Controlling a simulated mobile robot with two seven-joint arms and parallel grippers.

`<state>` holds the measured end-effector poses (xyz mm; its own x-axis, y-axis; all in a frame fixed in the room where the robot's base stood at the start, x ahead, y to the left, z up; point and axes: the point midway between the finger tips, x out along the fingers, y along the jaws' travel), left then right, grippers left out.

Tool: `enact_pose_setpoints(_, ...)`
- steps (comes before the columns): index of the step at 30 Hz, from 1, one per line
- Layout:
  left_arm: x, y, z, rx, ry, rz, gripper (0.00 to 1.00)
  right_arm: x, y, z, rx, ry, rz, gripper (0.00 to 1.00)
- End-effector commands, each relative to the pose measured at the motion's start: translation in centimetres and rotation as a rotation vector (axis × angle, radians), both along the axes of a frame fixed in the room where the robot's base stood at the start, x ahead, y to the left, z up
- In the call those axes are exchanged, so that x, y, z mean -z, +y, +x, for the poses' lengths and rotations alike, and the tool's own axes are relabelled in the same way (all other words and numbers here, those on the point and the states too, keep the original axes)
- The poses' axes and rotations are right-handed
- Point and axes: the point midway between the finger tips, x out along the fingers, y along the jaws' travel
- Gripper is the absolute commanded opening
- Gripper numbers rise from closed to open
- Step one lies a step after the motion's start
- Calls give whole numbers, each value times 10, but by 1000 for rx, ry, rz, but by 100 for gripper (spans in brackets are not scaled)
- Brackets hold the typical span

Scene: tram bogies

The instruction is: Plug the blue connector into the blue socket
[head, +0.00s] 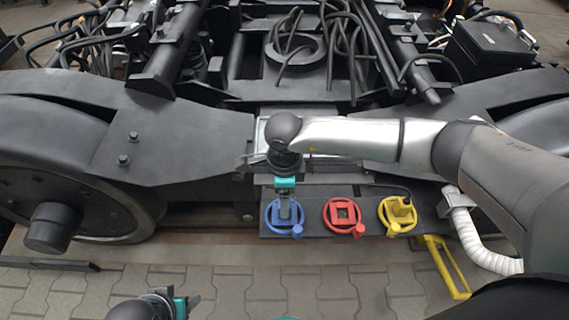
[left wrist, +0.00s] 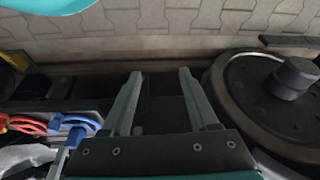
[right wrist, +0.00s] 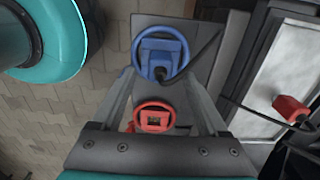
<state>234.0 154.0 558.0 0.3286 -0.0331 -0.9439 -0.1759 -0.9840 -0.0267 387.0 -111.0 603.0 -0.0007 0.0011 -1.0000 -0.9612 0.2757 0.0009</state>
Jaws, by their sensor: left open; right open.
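The blue socket (head: 270,222) is a blue ring at the left end of the dark plate, partly covered by my right gripper (head: 287,207). In the right wrist view the blue ring (right wrist: 146,45) shows just beyond my open fingertips. A blue connector (right wrist: 160,72) with a dark cable sits inside that ring; how deep it is seated I cannot tell. My right gripper (right wrist: 160,78) holds nothing. My left gripper (head: 182,305) is open and empty, low in the head view; its spread fingers show in the left wrist view (left wrist: 160,75).
A red socket (head: 343,212) has an empty square opening. A yellow socket (head: 398,213) carries a yellow connector with a cable. A red connector (right wrist: 291,108) lies on a pale metal surface. A yellow bracket (head: 445,265) and wheels flank the plate. The paving (head: 330,290) in front is clear.

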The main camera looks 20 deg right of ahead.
Motion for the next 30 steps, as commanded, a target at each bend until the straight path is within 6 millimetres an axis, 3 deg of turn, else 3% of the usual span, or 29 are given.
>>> enact_pose_setpoints(18, 67, 5, -29, 4, 105, 16, 60, -86, 0, 1, 0, -2, 0, 77)
enact_pose_setpoints(30, 81, 7, -37, 5, 122, 19, 60, -102, 0, 0, 1, 0, 1, 77)
